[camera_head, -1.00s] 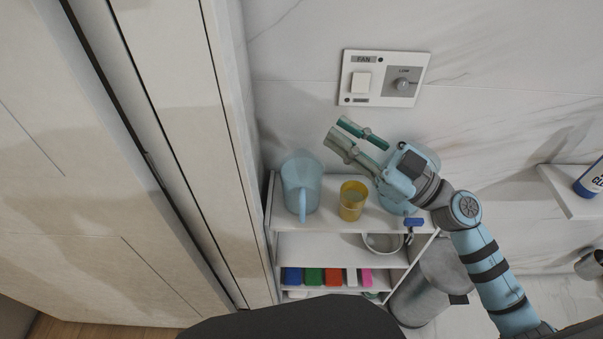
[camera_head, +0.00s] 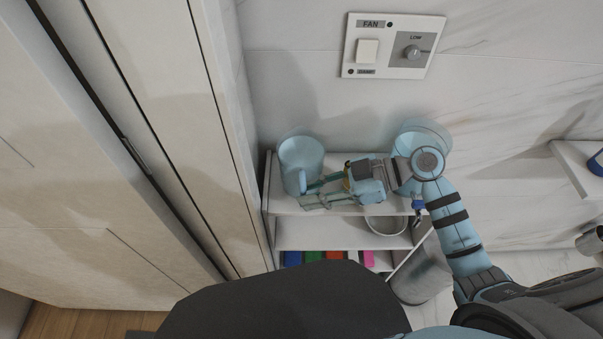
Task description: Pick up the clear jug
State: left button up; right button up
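The clear jug (camera_head: 299,155), tinted light blue, stands upright at the left end of the top shelf, its handle (camera_head: 301,181) facing the front. My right gripper (camera_head: 309,194) reaches in from the right, its two green-grey fingers pointing left at the handle. The fingers are apart. One tip overlaps the handle in the picture; I cannot tell whether they touch or straddle it. My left gripper is not in view.
The white shelf unit (camera_head: 283,206) stands against the marble wall. The yellow cup is almost wholly hidden behind my gripper. Another clear bluish vessel (camera_head: 422,131) stands at the right end, partly behind my arm. A metal bowl (camera_head: 385,225) sits below. A tall cabinet is close on the left.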

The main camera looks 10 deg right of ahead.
jog(key=shift+a+f, duration=0.15)
jog(key=shift+a, duration=0.35)
jog(key=shift+d, duration=0.15)
grip_shut()
jog(key=shift+w, duration=0.1)
notch_tip(320, 180, up, 20)
jog(key=p, duration=0.5)
jog(key=shift+p, duration=0.4)
